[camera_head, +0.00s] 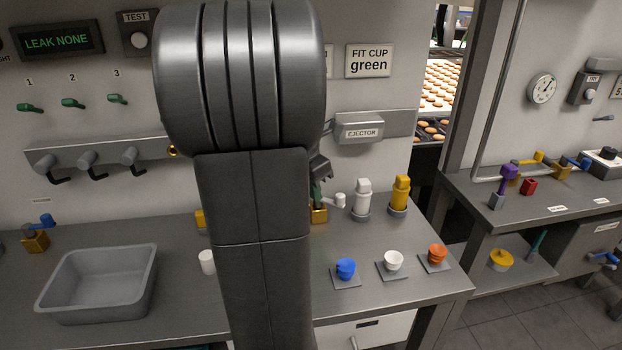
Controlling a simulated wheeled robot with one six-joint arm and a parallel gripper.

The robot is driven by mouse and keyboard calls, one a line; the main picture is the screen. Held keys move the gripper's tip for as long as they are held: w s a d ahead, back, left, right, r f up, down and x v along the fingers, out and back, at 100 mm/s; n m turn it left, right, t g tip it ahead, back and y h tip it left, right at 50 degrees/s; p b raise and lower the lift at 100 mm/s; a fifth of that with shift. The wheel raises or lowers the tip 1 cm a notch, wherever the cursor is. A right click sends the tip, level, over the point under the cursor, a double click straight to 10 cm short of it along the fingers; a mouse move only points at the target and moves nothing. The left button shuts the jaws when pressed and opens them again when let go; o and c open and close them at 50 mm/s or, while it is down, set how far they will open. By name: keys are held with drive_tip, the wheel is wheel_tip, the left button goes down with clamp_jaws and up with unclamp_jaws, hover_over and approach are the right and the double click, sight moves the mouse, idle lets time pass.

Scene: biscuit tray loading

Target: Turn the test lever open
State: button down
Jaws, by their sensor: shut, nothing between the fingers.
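My arm fills the middle of the head view and hides much of the wall and bench behind it. My gripper (321,171) shows only in part, past the right edge of my arm, with its fingers shut and empty. Just below it a brass valve body (319,214) stands on the bench with a green upright handle (317,194). The gripper is close above this handle; I cannot tell if they touch. No lever in view is labelled as the test lever.
White (362,196) and yellow (400,193) bottle-like pieces stand behind. A grey basin (98,283) is at left. An EJECTOR box (359,129) juts from the wall. A display (58,41) reads LEAK NONE.

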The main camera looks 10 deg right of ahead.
sight(329, 200)
drive_tip(key=w+d+f, duration=0.2)
drive_tip(key=d+f, duration=0.1)
drive_tip(key=d, duration=0.1)
drive_tip(key=shift+w+d+f+p, duration=0.15)
drive_tip(key=shift+w+f+p, duration=0.05)
drive_tip(key=shift+f+p, duration=0.1)
